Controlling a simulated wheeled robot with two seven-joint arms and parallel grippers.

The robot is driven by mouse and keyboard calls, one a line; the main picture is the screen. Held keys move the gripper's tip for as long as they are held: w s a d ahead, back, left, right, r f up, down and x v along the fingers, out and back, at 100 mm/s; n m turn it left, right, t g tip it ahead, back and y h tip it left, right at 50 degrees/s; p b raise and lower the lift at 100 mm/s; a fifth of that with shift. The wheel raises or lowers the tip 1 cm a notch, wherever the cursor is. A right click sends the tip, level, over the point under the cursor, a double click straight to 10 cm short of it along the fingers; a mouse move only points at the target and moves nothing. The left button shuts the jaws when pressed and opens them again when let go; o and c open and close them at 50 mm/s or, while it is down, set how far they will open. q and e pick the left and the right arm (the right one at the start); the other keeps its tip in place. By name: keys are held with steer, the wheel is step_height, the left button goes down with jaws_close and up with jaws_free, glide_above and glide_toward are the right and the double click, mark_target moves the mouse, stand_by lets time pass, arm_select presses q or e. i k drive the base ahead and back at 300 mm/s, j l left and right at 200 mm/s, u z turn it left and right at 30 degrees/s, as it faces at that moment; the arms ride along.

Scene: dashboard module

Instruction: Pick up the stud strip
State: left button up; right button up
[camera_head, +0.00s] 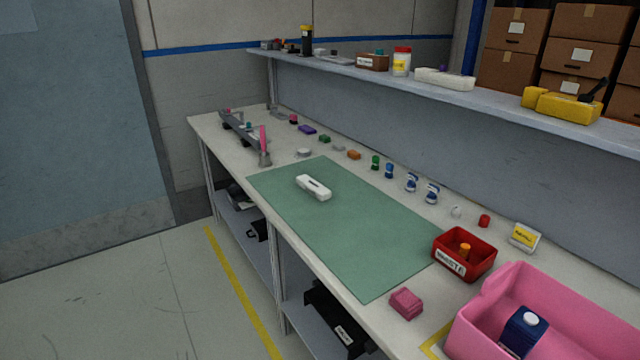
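Which item is the stud strip cannot be told for sure. A long dark grey strip (240,129) with dark lumps on it lies at the far left end of the workbench, near the bench's left edge. A short white block (314,187) with a dark slot in its top lies on the green mat (370,240), near the mat's far end. Neither of my grippers is in the head view, and nothing is seen holding either item.
A red bin (464,255), pink crate (590,310) and pink block (406,303) stand at the near right. A loaded shelf (500,97) overhangs the back. Most of the mat is clear.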

mark_target(317, 190)
steer(key=i+j+z, duration=0.35)
steer(key=i+j, duration=0.15)
steer(key=j, duration=0.3)
steer(key=i+j+z, duration=0.35)
steer(key=j, duration=0.55)
steer(key=i+j+z, duration=0.25)
steer(key=j+z, duration=0.15)
steer(key=j, duration=0.55)
steer(key=i+j+z, duration=0.1)
steer(key=j+z, duration=0.25)
steer(key=j, duration=0.7)
steer(key=j+z, duration=0.35)
steer(key=j, duration=0.7)
